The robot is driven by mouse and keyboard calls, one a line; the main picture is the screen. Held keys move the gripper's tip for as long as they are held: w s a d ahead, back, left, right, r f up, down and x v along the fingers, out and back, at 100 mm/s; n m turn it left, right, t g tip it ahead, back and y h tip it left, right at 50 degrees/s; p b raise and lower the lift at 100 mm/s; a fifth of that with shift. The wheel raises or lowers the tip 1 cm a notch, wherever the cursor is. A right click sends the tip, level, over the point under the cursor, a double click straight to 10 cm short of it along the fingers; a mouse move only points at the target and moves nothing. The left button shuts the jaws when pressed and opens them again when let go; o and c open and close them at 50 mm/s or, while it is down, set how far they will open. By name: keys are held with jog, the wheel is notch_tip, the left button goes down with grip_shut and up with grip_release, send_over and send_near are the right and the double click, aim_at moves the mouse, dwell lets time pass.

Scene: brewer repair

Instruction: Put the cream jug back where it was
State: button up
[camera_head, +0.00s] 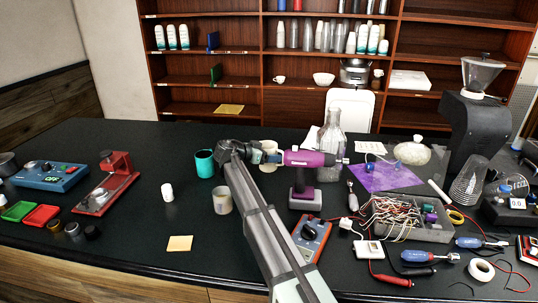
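A cream-coloured vessel (270,152), which looks like the cream jug, is at the middle of the black table, just right of my arm's end and left of the purple drill. My gripper (249,150) is at its left side, seen from behind my own wrist. The fingers are too small and too covered to show whether they grip the jug. The jug's lower part is partly hidden, so I cannot tell whether it touches the table. A pale grey-beige cup (222,201) stands in front, and a teal cup (204,164) stands to the left.
A purple drill (305,175) stands upright close on the right, with a glass bottle (332,135) behind it.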

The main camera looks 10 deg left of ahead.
jog(key=o, duration=0.4)
jog(key=shift+o, duration=0.2)
jog(key=shift+r, duration=0.2)
jog(key=v, duration=1.2)
